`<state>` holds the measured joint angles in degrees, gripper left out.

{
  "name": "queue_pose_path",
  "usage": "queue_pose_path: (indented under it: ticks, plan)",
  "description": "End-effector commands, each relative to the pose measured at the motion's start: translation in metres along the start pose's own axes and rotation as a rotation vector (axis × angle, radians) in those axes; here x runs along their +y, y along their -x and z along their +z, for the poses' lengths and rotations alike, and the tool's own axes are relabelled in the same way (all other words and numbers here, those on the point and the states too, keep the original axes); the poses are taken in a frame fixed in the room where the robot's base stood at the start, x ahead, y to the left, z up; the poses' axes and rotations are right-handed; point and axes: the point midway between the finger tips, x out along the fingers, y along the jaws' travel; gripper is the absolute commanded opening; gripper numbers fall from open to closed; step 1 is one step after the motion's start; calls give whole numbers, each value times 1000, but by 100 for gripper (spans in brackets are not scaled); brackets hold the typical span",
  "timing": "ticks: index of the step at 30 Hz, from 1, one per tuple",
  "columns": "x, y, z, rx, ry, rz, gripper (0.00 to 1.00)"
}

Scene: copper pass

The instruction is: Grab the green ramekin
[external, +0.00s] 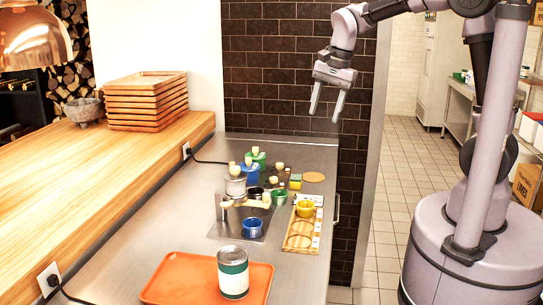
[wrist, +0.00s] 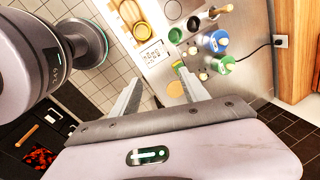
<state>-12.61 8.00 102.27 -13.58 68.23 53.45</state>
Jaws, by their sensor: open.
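The green ramekin (external: 279,197) sits on the steel counter in the external view, between a dark ramekin (external: 255,193) and the yellow ramekin (external: 305,209). In the wrist view a small green round shape near the top, right of centre, appears to be the same ramekin (wrist: 194,23). My gripper (external: 325,115) is open and empty, raised high above the far right end of the counter, well apart from the ramekin. Its two spread fingers also show in the wrist view (wrist: 158,78), with nothing between them.
A blue ramekin (external: 252,228) stands nearer the front. The yellow one sits on a wooden board (external: 300,240). Green (external: 258,157) and blue (external: 246,177) bottles and a metal can (external: 236,186) crowd behind. A cork disc (external: 313,177) lies near the edge. An orange tray (external: 180,278) holds a can (external: 233,273).

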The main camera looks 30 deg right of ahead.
Motion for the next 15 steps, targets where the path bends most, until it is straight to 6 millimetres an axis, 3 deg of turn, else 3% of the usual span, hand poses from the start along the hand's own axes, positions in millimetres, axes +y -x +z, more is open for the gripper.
queue_pose_path:
  ticks: [1,3,6,10,15]
  plan:
    - [-31,-13,5,-3,-87,55,53]
    - [-64,-44,12,11,-228,116,53]
    - [-91,-86,23,42,-378,175,53]
    - [-102,-116,31,70,-476,207,53]
    - [-93,-160,31,74,-491,213,53]
